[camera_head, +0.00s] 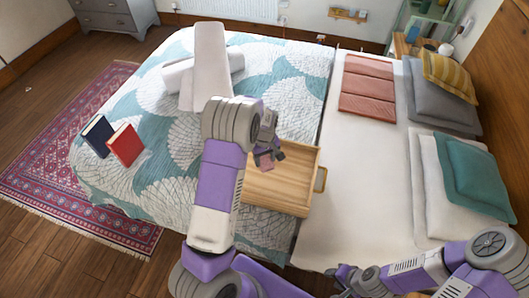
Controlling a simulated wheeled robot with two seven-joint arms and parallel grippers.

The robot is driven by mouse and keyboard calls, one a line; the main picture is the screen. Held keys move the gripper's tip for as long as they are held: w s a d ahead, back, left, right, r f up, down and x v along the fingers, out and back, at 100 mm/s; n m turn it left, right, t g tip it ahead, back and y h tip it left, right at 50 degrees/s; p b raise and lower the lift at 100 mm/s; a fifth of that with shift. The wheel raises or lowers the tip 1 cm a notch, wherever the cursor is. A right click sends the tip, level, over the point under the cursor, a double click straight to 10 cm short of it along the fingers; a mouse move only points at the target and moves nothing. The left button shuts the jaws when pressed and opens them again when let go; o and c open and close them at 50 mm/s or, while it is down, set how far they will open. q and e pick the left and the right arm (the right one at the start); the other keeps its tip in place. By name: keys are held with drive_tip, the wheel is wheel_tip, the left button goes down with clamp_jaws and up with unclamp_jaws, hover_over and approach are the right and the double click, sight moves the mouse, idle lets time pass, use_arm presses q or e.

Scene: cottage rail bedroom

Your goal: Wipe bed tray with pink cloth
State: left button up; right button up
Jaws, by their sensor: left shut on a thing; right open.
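The wooden bed tray (274,190) lies on the patterned bedspread, near the edge beside the white sheet. A handle shows on its right side. My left arm reaches across the tray's left part and hides it. My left gripper (268,156) is shut on the pink cloth (266,163) at the tray's far left part. Only a small bit of the cloth shows, and I cannot tell if it touches the tray. The visible tray floor looks bare. My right gripper (342,273) is open and empty, low in the picture near the bed's front edge.
A blue book (97,135) and a red book (125,145) are at the bed's left. A folded light throw (208,60) lies beyond my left arm. Folded pink cloth (368,85) and pillows (475,175) are at the right.

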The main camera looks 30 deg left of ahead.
use_arm(q)
drive_tip(key=shift+r+p, duration=0.7)
drive_tip(key=shift+r, duration=0.5)
